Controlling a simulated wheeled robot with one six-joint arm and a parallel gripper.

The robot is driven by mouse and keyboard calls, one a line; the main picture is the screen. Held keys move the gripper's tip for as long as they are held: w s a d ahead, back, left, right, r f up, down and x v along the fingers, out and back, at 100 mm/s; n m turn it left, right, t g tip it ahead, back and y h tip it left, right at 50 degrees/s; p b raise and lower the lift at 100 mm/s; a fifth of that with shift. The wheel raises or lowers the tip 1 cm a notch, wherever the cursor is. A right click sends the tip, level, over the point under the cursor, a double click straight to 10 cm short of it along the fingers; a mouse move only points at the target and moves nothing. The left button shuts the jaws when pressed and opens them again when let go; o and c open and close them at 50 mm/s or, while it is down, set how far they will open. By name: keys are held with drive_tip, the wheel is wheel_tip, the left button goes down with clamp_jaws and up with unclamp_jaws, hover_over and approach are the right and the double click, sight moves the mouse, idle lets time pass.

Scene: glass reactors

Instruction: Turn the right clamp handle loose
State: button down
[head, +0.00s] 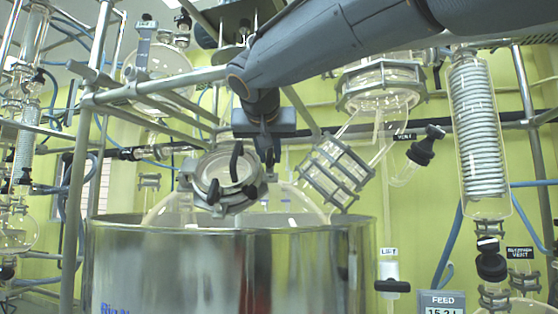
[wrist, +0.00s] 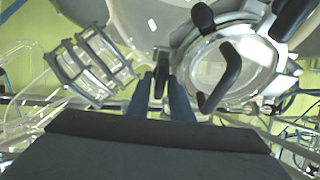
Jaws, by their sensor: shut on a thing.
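The round glass lid (head: 226,170) in its grey clamp ring sits on top of the glass vessel (head: 295,203). In the wrist view the lid (wrist: 245,65) is at the upper right, with a black lift handle (wrist: 228,78) curving across it. My gripper (head: 268,148) reaches down to the ring's right side. In the wrist view my gripper (wrist: 164,88) has its fingers close together around the dark right clamp handle (wrist: 160,60).
The steel jacket (head: 200,265) surrounds the vessel below. A caged glass joint (head: 337,170) rises close to the right of my gripper. Frame bars (head: 160,82) cross at the left behind the lid. A coiled glass condenser (head: 478,130) stands at the far right.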

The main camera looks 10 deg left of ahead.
drive_tip(key=shift+n+y, duration=0.3)
drive_tip(key=shift+n, duration=0.4)
drive_tip(key=c, duration=1.8)
unclamp_jaws()
drive_tip(key=shift+s, duration=0.1)
drive_tip(key=b+v, duration=0.2)
drive_tip(key=v, duration=0.5)
drive_tip(key=shift+s+r, duration=0.25)
drive_tip(key=shift+d, duration=0.1)
